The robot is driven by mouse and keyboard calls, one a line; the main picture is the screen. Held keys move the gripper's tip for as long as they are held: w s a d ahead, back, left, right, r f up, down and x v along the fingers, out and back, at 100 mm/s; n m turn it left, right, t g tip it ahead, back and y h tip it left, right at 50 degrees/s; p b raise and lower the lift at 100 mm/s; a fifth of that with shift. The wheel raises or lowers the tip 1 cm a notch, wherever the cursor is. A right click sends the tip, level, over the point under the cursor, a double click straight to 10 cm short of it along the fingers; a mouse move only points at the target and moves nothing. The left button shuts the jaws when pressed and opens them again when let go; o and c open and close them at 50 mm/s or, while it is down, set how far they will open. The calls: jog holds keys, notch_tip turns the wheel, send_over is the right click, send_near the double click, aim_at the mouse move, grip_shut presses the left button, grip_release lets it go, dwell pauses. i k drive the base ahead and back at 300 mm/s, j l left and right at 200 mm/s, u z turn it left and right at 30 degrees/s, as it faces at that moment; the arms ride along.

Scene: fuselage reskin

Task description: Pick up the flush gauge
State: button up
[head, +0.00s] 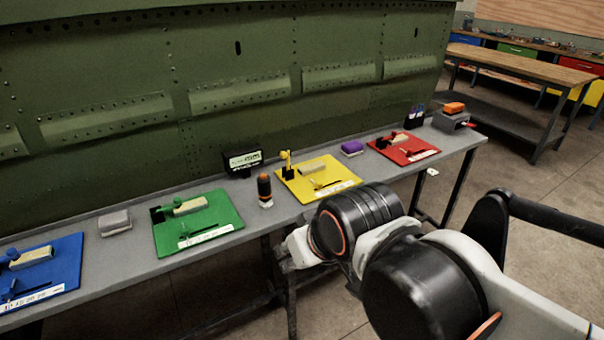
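No object is clearly readable as the flush gauge. A small upright black and orange cylinder with a pale base (265,190) stands on the grey bench between the green and yellow mats. Behind it is a black box with a white label (243,161), its text too small to read. My arm reaches in from the right. My gripper (288,258) seems to be at its far end by the bench's front edge, mostly hidden behind the black wrist joint. Its fingers cannot be made out, and nothing is seen in it.
The long grey bench (120,255) holds blue (62,258), green (225,213), yellow (340,173) and red (425,152) mats with small tools. A green riveted fuselage panel (150,70) rises behind.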

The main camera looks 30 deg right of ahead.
aim_at(266, 194)
jog(key=i+j+z, duration=0.15)
jog(key=z, duration=0.2)
jog(key=i+j+z, duration=0.5)
jog(key=z, duration=0.25)
jog(key=k+j, duration=0.1)
jog(key=i, duration=0.1)
